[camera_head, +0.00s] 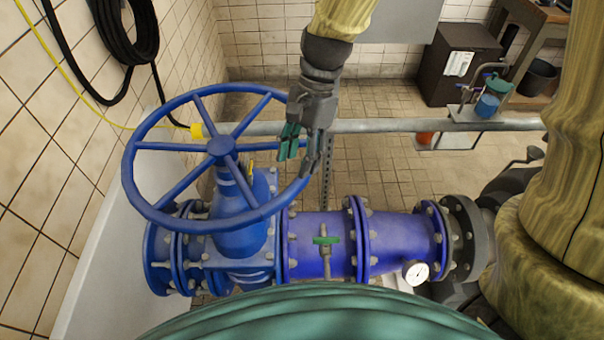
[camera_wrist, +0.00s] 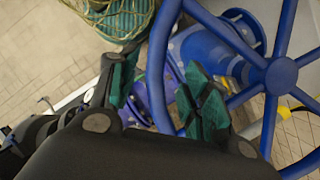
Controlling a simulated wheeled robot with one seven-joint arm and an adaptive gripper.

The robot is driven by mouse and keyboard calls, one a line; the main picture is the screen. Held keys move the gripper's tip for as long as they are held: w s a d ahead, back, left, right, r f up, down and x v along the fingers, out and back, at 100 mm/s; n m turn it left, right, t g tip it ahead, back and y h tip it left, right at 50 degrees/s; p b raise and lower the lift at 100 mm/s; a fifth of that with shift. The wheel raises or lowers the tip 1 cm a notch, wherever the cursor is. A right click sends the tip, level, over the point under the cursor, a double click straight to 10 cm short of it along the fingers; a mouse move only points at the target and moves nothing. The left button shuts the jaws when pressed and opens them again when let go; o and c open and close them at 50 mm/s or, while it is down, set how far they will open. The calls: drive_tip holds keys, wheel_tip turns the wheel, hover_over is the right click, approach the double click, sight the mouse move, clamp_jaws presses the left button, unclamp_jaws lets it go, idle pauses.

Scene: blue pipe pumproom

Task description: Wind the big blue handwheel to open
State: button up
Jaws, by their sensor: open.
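The big blue handwheel (camera_head: 221,147) sits on top of the blue valve (camera_head: 243,235) at the left of the head view, with several spokes running to a round rim. In the wrist view its hub (camera_wrist: 281,76) is at the right. My gripper (camera_head: 304,150) is at the wheel's right side, pointing down, with teal pads on its fingers. In the wrist view the gripper (camera_wrist: 160,95) is open and the rim passes between its fingers. One finger is inside the ring and the other outside. Whether either touches the rim cannot be told.
Blue pipe (camera_head: 392,243) runs right from the valve, with a small green-handled tap (camera_head: 326,241) and a gauge (camera_head: 416,272). A grey pipe (camera_head: 400,125) crosses behind the wheel. A tiled wall with a black hose (camera_head: 128,45) stands close on the left. Open floor lies behind.

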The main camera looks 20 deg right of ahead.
sight(297, 180)
drive_tip(key=f, duration=0.5)
drive_tip(key=shift+s+d+p, duration=0.2)
drive_tip(key=shift+s+p, duration=0.1)
drive_tip(key=shift+p, duration=0.1)
drive_tip(key=shift+a+f, duration=0.2)
drive_tip(key=shift+f, duration=0.15)
drive_tip(key=shift+s+a+f, duration=0.15)
drive_tip(key=shift+s+a, duration=0.25)
drive_tip(key=shift+a, duration=0.25)
drive_tip(key=shift+w+d+f, duration=0.1)
drive_tip(key=shift+d, duration=0.2)
drive_tip(key=shift+w+d, duration=0.1)
drive_tip(key=shift+c, duration=0.5)
drive_tip(key=shift+a, duration=0.35)
clamp_jaws()
drive_tip(key=shift+d, duration=0.1)
